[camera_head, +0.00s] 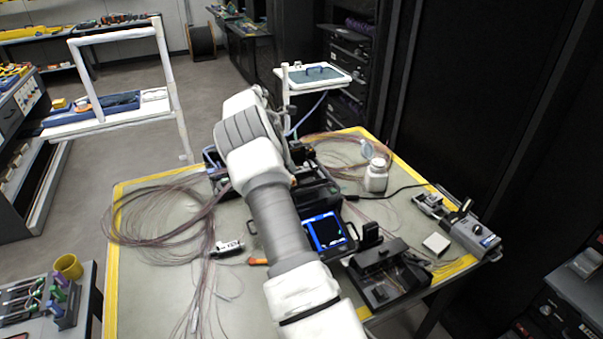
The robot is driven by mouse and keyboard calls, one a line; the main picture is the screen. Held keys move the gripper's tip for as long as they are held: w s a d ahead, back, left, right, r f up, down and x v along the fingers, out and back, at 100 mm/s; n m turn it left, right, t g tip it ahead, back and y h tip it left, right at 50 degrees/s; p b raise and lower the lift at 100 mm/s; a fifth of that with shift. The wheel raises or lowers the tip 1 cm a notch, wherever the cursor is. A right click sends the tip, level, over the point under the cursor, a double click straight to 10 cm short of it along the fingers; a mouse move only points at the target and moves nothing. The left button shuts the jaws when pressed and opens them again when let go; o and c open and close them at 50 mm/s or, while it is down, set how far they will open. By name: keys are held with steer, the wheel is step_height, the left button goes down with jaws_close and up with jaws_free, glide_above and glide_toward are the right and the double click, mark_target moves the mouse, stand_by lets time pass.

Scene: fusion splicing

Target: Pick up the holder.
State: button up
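The fusion splicer (322,230), a dark unit with a lit blue screen, stands in the middle of the yellow-edged table (245,290). My white and grey arm reaches over the table from the bottom and covers part of the splicer. The arm's far end bends down behind its own links near the splicer's back. Dark parts there may be my gripper, but I cannot make out its fingers or whether they hold anything. I cannot single out the holder for certain; it may be hidden behind my arm or too small to tell.
A black tool (385,272) stands at the front right, near a small white box (436,244) and a grey device (470,233). A white bottle (376,177) stands at the back right. Loose fibre coils (165,215) cover the left side. Dark cabinets stand close on the right.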

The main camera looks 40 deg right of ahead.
mark_target(301, 172)
steer(key=x, duration=0.4)
steer(key=shift+w+f+p, duration=0.1)
steer(key=shift+p, duration=0.25)
steer(key=shift+s+f, duration=0.25)
steer(key=shift+f, duration=0.3)
steer(key=shift+d+f, duration=0.1)
steer(key=c, duration=0.9)
steer(key=shift+w+d+f, duration=0.2)
steer(key=shift+c, duration=1)
steer(key=shift+r, duration=0.15)
jaws_close()
